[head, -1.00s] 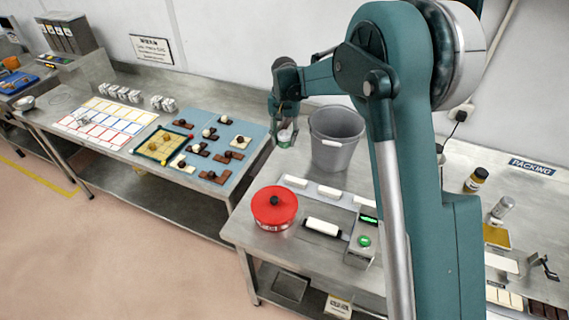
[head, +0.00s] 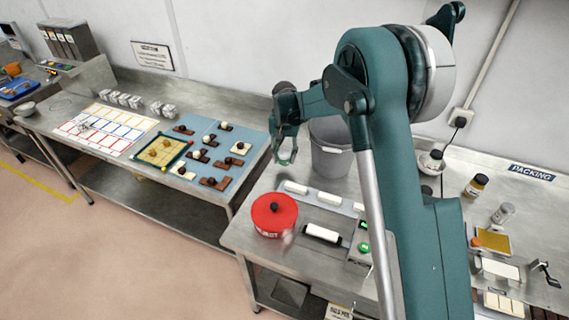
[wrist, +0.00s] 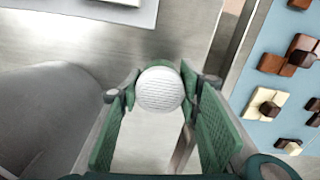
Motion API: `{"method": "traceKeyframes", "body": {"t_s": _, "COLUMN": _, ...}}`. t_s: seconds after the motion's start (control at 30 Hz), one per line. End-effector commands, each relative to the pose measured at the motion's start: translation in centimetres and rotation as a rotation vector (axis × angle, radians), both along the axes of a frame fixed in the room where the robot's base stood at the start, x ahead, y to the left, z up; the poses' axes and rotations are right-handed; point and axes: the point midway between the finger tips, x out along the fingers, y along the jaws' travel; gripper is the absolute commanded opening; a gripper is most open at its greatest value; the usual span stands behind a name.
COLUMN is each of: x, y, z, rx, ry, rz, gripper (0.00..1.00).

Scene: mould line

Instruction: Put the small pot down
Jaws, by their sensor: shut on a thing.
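The small pot (wrist: 160,90) shows in the wrist view as a round, white, ribbed top between the green fingers. My gripper (wrist: 160,92) is shut on it, one finger on each side. In the head view my gripper (head: 287,160) hangs over the steel table, left of the grey bucket and behind the red pot. There the pot is hard to make out behind the fingers. I cannot tell from these views whether its base touches the table.
The grey bucket (head: 331,161) stands close to my gripper. A red lidded pot (head: 274,215) and a row of white blocks (head: 296,187) are in front. A blue mat with chocolate pieces (head: 236,178) lies to the left. Bare steel (wrist: 60,45) shows near the gripper.

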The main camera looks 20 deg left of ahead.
Motion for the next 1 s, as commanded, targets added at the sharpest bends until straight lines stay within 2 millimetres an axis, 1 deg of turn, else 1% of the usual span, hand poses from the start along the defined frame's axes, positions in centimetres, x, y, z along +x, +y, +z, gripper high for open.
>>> {"method": "traceKeyframes", "body": {"t_s": 0.37, "x": 0.0, "y": 0.0, "z": -0.3, "rx": 0.0, "ry": 0.0, "rz": 0.0, "gripper": 0.21}}
{"method": "traceKeyframes", "body": {"t_s": 0.47, "x": 0.0, "y": 0.0, "z": -1.0, "rx": 0.0, "ry": 0.0, "rz": 0.0, "gripper": 0.21}}
{"method": "traceKeyframes", "body": {"t_s": 0.73, "x": 0.0, "y": 0.0, "z": -3.6, "rx": 0.0, "ry": 0.0, "rz": 0.0, "gripper": 0.21}}
{"method": "traceKeyframes", "body": {"t_s": 1.0, "x": 0.0, "y": 0.0, "z": -3.9, "rx": 0.0, "ry": 0.0, "rz": 0.0, "gripper": 0.21}}
